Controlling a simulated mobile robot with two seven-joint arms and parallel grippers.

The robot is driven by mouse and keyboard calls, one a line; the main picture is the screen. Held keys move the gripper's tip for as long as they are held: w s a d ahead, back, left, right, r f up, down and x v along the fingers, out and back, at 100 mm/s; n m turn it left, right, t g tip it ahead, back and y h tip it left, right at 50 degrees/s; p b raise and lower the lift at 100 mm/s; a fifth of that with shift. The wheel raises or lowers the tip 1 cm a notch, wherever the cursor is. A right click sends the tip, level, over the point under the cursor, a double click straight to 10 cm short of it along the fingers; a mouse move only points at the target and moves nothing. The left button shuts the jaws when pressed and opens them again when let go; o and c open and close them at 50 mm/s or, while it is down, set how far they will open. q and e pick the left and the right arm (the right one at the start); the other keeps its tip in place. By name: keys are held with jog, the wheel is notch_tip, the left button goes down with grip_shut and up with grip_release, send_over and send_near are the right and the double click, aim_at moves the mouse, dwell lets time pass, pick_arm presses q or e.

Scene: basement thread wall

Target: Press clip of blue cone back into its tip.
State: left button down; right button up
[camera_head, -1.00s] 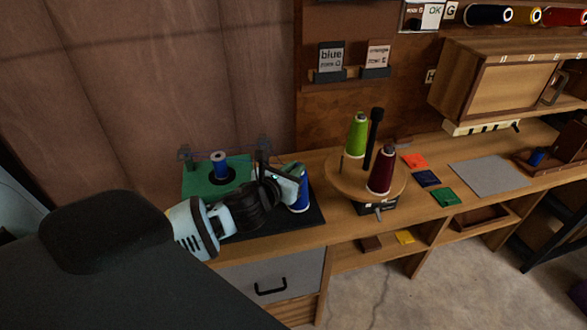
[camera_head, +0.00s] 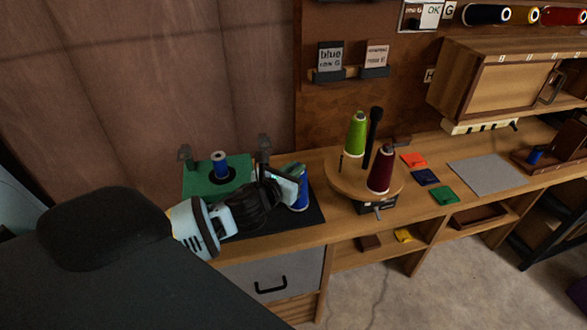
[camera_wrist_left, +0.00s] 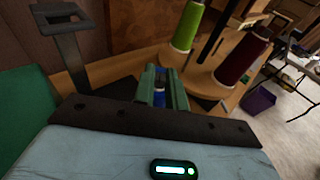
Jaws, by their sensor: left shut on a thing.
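The blue cone (camera_head: 301,198) stands on a black mat (camera_head: 314,213) at the left end of the bench. My left gripper (camera_head: 297,172) is at the top of the blue cone. In the left wrist view, the gripper's green fingers (camera_wrist_left: 162,88) are close together with the blue cone (camera_wrist_left: 159,98) and a dark piece at its tip between them. The clip cannot be made out clearly, as the fingers cover most of the tip. My right gripper does not show in either view.
A green stand (camera_head: 205,183) with a blue spool (camera_head: 220,165) is left of the gripper. A round wooden turntable (camera_head: 340,182) with a lime cone (camera_head: 355,135) and a maroon cone (camera_head: 381,168) is to the right. Coloured swatches lie beyond, with a grey mat (camera_head: 489,174).

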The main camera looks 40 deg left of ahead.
pick_arm(q)
jog(key=c, duration=1.5)
grip_release()
jog(key=shift+o, duration=0.7)
jog(key=v, duration=0.7)
jog(key=shift+s, duration=0.35)
